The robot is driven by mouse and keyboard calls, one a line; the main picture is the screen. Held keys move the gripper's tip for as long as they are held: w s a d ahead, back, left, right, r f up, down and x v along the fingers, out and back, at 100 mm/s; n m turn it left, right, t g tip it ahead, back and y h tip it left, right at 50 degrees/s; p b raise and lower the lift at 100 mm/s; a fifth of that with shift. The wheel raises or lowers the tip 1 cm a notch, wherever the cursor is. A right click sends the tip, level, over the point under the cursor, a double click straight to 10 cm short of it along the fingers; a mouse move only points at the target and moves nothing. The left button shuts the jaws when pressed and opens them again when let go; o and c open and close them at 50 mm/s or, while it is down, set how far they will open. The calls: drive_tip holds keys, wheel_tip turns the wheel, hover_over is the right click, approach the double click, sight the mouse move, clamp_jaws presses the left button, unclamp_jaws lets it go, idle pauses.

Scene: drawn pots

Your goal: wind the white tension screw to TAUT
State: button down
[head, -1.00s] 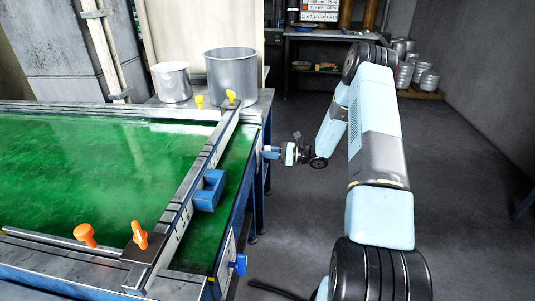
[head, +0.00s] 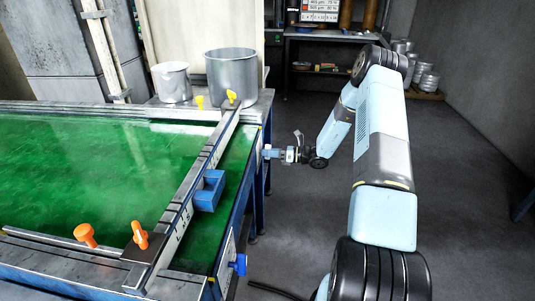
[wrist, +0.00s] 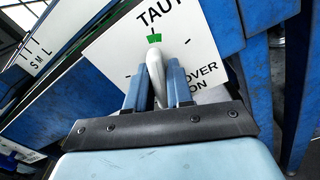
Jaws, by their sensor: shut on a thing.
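The white tension screw (wrist: 155,66) shows in the wrist view as a rounded white handle. My gripper (wrist: 158,78) is shut on it, with one blue finger on each side. The screw's far end points up at a green mark (wrist: 153,38) just under the word TAUT on a white plate (wrist: 205,45). Further words on the plate are partly hidden by my fingers. In the head view my gripper (head: 272,153) is at the right side of the green table (head: 110,160); the screw cannot be made out clearly there.
A blue knob (head: 239,264) sticks out from the table's near right side. A rail with a blue block (head: 209,191) crosses the table, with orange knobs (head: 139,235) near its front. Metal pots (head: 232,75) stand behind.

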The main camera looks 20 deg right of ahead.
drive_tip(key=shift+w+d+r, duration=0.1)
drive_tip(key=shift+w+r, duration=0.05)
drive_tip(key=shift+w, duration=0.05)
drive_tip(key=c, duration=1.4)
unclamp_jaws()
drive_tip(key=shift+o, duration=1.4)
drive_tip(key=shift+s, duration=0.1)
drive_tip(key=v, duration=1.3)
drive_tip(key=shift+d+f, duration=0.25)
drive_tip(key=shift+d, duration=0.1)
drive_tip(key=shift+s, duration=0.15)
